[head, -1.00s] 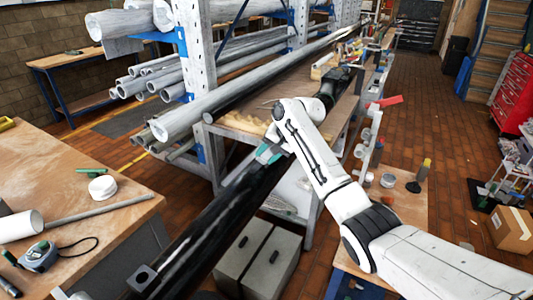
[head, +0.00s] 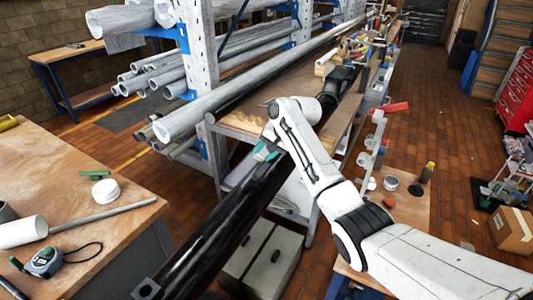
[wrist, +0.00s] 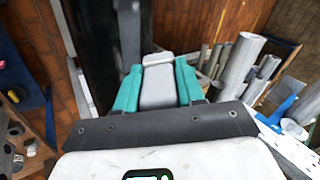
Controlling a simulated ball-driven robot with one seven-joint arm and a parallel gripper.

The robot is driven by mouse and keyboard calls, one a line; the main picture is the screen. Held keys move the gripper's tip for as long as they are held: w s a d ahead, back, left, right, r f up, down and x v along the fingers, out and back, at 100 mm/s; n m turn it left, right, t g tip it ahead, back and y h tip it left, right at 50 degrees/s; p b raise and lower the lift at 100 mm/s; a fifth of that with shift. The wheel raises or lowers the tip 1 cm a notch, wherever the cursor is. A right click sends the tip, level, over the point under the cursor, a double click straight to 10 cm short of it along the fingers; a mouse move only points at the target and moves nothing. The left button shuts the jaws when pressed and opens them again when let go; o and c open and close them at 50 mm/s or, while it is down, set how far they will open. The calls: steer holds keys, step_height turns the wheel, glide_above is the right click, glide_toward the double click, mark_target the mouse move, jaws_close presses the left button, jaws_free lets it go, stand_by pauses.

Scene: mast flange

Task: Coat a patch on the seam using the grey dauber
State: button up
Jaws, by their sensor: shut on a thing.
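The grey dauber (wrist: 158,88) is a blocky grey piece between the teal fingers of my gripper (wrist: 158,66) in the wrist view. The fingers are shut on its sides. In the head view my gripper (head: 266,151) is at the upper part of the long black mast (head: 215,235), which slants from the lower left toward the rack. The mast also shows as a dark upright surface in the wrist view (wrist: 105,35). I cannot tell whether the dauber's far end touches it. The seam and any coating cannot be made out.
A wooden bench (head: 130,205) with a white roll, tape measure and grey rod stands at left. A rack post (head: 203,75) and stacked pipes (head: 160,75) lie behind. Grey boxes (head: 262,262) stand below the mast. A small table (head: 410,215) holding tins is at right.

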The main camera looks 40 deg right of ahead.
steer(key=shift+r+p, duration=0.35)
steer(key=shift+r, duration=0.35)
steer(key=shift+w+r+p, duration=0.1)
steer(key=shift+r+p, duration=0.15)
steer(key=shift+p, duration=0.05)
steer(key=shift+r+p, duration=0.65)
steer(key=shift+r, duration=1.3)
